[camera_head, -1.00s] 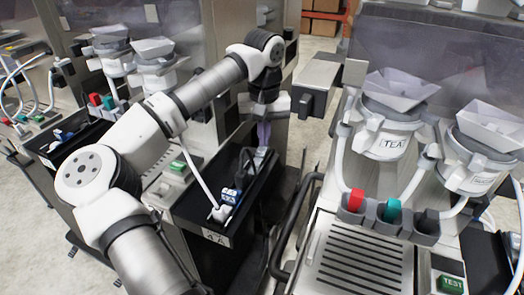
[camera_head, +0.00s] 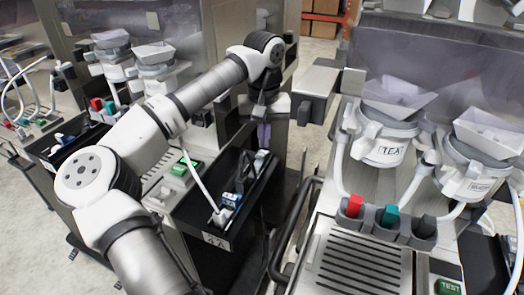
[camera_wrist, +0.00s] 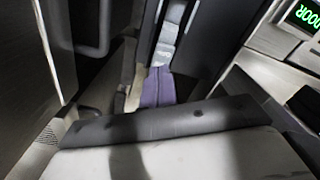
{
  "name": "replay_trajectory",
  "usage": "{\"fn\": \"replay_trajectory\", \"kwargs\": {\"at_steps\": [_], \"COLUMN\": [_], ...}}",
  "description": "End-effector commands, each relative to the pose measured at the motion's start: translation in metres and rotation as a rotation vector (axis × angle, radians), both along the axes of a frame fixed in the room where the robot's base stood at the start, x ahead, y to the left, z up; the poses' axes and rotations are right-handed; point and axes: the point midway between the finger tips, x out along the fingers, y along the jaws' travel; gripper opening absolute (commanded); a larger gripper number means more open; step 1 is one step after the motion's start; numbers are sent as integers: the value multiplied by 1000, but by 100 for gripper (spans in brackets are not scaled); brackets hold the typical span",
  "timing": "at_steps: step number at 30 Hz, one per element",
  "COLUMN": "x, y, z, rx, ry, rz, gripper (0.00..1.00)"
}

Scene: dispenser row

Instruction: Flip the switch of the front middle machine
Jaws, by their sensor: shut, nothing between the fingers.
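My gripper (camera_head: 263,136) hangs at the end of my arm over the back end of a black tray on the machine left of centre. Its purple fingers are together and empty; they also show in the wrist view (camera_wrist: 158,88). A small pale grey piece (camera_wrist: 163,55) lies just past the fingertips in a dark channel; whether they touch, I cannot tell. The machine with the TEA canister (camera_head: 388,140) stands at the right, apart from my gripper. I cannot make out with certainty which part is the switch.
The black tray (camera_head: 215,241) holds a blue and white item (camera_head: 230,198). A grey box (camera_head: 315,78) juts out right of my gripper. Dark handle bars (camera_head: 290,235) stand between the machines. A green lit display (camera_wrist: 303,12) shows in the wrist view.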

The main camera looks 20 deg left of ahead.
Motion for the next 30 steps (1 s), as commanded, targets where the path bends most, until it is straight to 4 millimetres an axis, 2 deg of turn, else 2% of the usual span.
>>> {"fn": "replay_trajectory", "kwargs": {"at_steps": [3,18,30], "x": [0,0,0], "y": [0,0,0], "z": [14,53,53], "rx": [0,1,0], "ry": [-1,-2,-2], "rz": [0,0,0], "gripper": [0,0,0]}}
